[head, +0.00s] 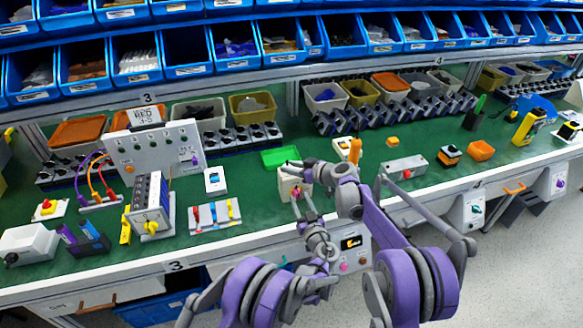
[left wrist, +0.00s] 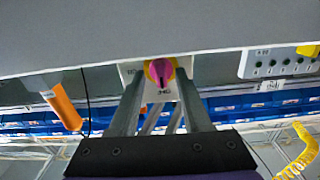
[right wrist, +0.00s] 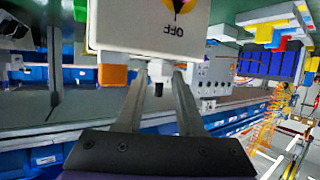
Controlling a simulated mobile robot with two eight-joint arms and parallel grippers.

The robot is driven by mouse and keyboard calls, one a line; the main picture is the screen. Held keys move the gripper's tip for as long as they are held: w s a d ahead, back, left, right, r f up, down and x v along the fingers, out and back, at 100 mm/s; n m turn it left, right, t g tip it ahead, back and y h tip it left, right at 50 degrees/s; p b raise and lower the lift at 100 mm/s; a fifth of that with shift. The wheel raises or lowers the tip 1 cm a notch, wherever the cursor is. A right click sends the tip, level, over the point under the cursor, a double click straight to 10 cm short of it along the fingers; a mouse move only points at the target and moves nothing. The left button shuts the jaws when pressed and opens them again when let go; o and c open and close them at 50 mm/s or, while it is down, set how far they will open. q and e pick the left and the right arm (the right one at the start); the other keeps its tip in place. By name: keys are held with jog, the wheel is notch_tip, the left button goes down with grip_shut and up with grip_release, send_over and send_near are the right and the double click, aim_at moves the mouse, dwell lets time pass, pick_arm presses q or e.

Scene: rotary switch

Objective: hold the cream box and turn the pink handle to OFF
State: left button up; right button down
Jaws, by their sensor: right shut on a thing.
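The cream box (head: 285,188) stands near the front edge of the green bench in the head view, partly hidden by my grippers. My right gripper (head: 303,168) is at the box's upper part and shut on it. In the right wrist view the fingers meet the edge of a cream face (right wrist: 140,35) with an upside-down OFF and a yellow and black mark. The pink handle (left wrist: 161,71) sits on a yellow disc in the left wrist view. My left gripper (left wrist: 158,90) is open, one finger on each side of the handle; contact cannot be told.
A green tray (head: 281,156) lies behind the box. A white plate with coloured strips (head: 214,216) lies to the left, and a grey box with a red button (head: 403,168) to the right. A panel with a black display (head: 352,243) is below the bench edge.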

pick_arm(q)
jog(key=shift+v, duration=2.5)
pick_arm(e)
jog(key=shift+c, duration=2.2)
grip_release()
jog(key=v, duration=1.2)
